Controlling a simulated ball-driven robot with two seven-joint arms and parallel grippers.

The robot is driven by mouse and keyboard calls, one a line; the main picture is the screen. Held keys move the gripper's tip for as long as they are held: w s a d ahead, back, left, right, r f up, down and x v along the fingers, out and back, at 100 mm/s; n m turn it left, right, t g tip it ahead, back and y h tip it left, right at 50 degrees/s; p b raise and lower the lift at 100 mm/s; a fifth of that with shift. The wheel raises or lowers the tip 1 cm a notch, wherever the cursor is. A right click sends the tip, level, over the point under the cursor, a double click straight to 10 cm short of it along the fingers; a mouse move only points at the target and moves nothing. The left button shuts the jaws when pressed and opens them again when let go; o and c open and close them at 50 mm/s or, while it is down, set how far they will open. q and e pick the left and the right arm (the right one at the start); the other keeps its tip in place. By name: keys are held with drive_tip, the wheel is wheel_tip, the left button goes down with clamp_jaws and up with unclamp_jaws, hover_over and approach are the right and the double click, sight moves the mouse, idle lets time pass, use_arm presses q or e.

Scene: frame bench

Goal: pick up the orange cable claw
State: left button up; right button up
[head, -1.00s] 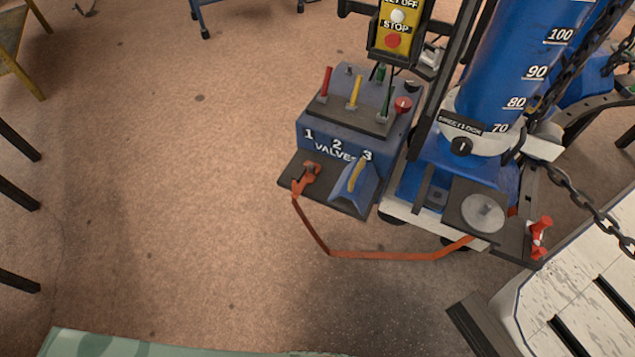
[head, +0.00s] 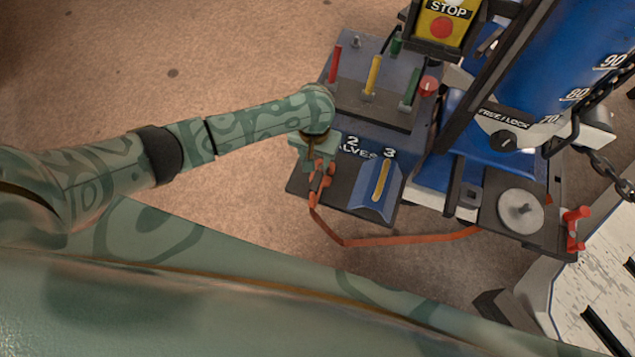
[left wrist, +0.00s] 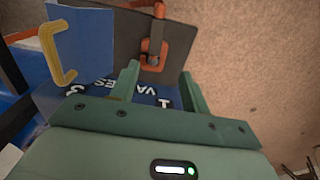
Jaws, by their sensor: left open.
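The orange cable claw (head: 319,183) lies on the dark ledge at the front left of the blue valve box. It also shows in the left wrist view (left wrist: 147,46), just beyond the fingertips, with an orange strap running from it. My left gripper (head: 315,158) reaches in from the left and sits above the ledge, right by the claw and partly covering it. In the left wrist view its two fingers (left wrist: 158,84) are apart, with nothing held between them. Whether a fingertip touches the claw I cannot tell. My right gripper is not in view.
The valve box (head: 362,128) carries upright red, yellow and green levers close beside my left wrist. A blue wedge with a yellow handle (head: 381,181) stands right of the claw. The orange strap (head: 410,240) runs to the lift base. Open floor (head: 240,60) lies to the left.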

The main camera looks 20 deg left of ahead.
sight(316, 176)
use_arm(q)
wheel_tip(316, 176, down, 8)
drive_tip(key=b, duration=0.3)
drive_tip(key=shift+r+b, duration=0.2)
drive_tip(key=shift+b, duration=0.15)
drive_tip(key=f+b, duration=0.1)
drive_tip(key=f, duration=0.1)
drive_tip(key=f+b, duration=0.1)
drive_tip(key=b, duration=0.1)
drive_tip(key=f+b, duration=0.1)
drive_tip(key=f, duration=0.1)
drive_tip(key=shift+s+d+f, duration=0.2)
drive_tip(key=shift+d+f, duration=0.05)
drive_tip(key=shift+f, duration=0.05)
drive_tip(key=shift+w+r, duration=0.1)
drive_tip(key=shift+r, duration=0.1)
clamp_jaws()
drive_tip(key=shift+r, duration=0.1)
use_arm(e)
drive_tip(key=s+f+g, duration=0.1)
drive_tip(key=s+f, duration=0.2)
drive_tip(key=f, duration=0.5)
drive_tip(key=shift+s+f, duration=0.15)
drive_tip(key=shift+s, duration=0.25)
